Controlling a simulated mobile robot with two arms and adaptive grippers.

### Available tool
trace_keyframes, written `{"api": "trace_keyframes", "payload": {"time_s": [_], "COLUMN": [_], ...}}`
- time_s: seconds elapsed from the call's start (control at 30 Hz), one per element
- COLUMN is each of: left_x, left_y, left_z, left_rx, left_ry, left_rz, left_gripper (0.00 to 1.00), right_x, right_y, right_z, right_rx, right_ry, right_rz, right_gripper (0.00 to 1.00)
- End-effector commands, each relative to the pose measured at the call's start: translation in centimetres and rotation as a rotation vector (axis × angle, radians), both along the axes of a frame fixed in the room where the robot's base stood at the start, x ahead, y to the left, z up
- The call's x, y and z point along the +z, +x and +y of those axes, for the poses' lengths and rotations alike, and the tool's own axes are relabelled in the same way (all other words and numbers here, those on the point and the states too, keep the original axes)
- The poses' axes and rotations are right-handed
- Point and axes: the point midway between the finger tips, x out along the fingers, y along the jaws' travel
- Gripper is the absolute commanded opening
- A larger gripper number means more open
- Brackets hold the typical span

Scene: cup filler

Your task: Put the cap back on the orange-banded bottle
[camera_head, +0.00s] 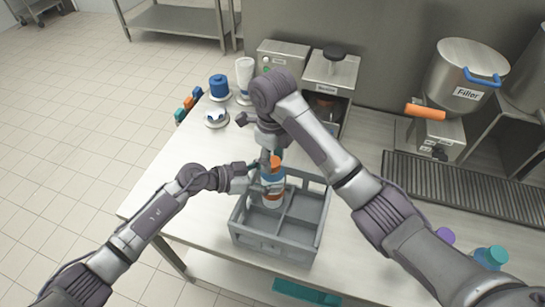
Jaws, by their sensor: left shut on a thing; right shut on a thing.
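The orange-banded bottle (272,203) stands upright at the back-left part of the grey crate (268,245), with a white lower body and an orange band. My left gripper (268,187) reaches in from the left and is shut on the bottle. My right gripper (275,150) points down directly above the bottle and is shut on a small orange piece (276,161), which looks like the cap. A blue part shows between the two grippers. The fingers hide much of the bottle's top, so I cannot tell whether cap and bottle touch.
A blue container (219,86), a white bottle (244,74) and a small white dish (215,118) stand at the table's back left. Behind are a grey machine (331,72) and the steel filler pot (466,77). Teal-topped bottles (491,257) stand at right. The front-left tabletop is clear.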

Motion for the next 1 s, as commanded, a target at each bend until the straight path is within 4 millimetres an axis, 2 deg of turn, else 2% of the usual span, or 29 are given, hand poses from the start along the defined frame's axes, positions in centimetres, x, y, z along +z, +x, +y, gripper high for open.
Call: {"api": "trace_keyframes", "payload": {"time_s": [0.27, 0.3, 0.43, 0.63, 0.77, 0.87, 1.0], "left_x": [-0.05, -0.05, -0.05, -0.06, -0.05, -0.05, -0.05], "left_y": [-0.06, -0.06, -0.06, -0.07, -0.07, -0.08, -0.08], "left_z": [-0.04, -0.04, -0.04, -0.04, -0.05, -0.05, -0.05], "left_rx": [-0.001, -0.001, -0.001, -0.001, -0.001, -0.001, -0.001], "left_ry": [0.001, 0.001, 0.0, 0.0, 0.0, 0.0, 0.0], "left_rz": [0.001, 0.001, 0.002, 0.002, 0.002, 0.002, 0.002], "left_gripper": [0.0, 0.0, 0.0, 0.0, 0.0, 0.0, 0.0], "right_x": [0.11, 0.11, 0.08, 0.04, 0.08, 0.28, 0.92], "right_y": [0.03, 0.03, 0.02, 0.02, 0.03, 0.1, 0.34], "right_z": [0.05, 0.05, 0.05, 0.02, 0.03, 0.09, 0.24], "right_rx": [-0.008, -0.008, -0.006, -0.006, 0.009, 0.082, 0.321], "right_ry": [0.001, 0.001, 0.001, 0.0, 0.0, 0.002, 0.003], "right_rz": [-0.002, -0.002, -0.002, -0.001, -0.001, -0.005, -0.015], "right_gripper": [0.33, 0.48, 0.68, 0.68, 0.65, 0.65, 0.65]}}
